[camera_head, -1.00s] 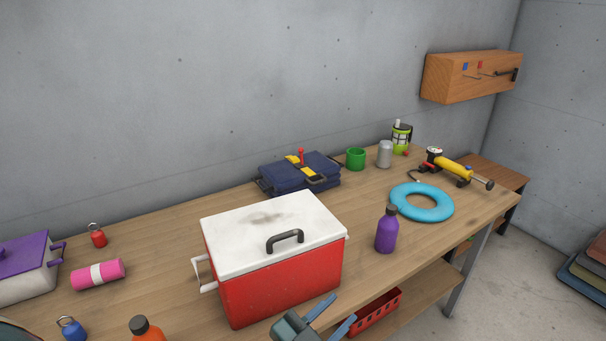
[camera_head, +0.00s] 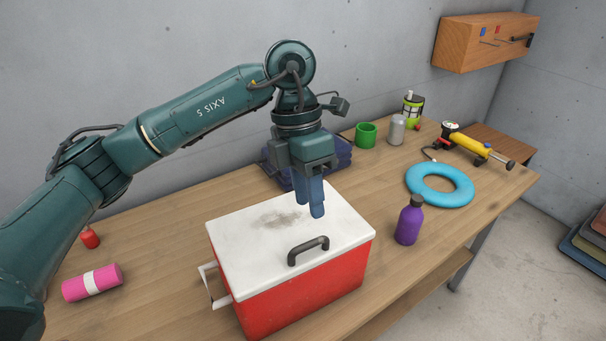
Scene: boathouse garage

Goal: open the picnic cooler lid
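The picnic cooler (camera_head: 307,296) is a red box with a white lid (camera_head: 252,246), standing on the wooden workbench. The lid lies shut on the box, with a dark stain on top. A dark handle (camera_head: 308,251) is on the lid near its front edge. My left gripper (camera_head: 314,208) points down over the back part of the lid, behind the handle, and holds nothing that I can see. Its blue fingers overlap in this view, so the gap between them cannot be judged. My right gripper is out of the picture.
Behind are a dark blue case (camera_head: 338,150), a green cup (camera_head: 366,134) and a grey can (camera_head: 397,129). A pink roll (camera_head: 92,283) lies left. Bare bench shows between roll and cooler.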

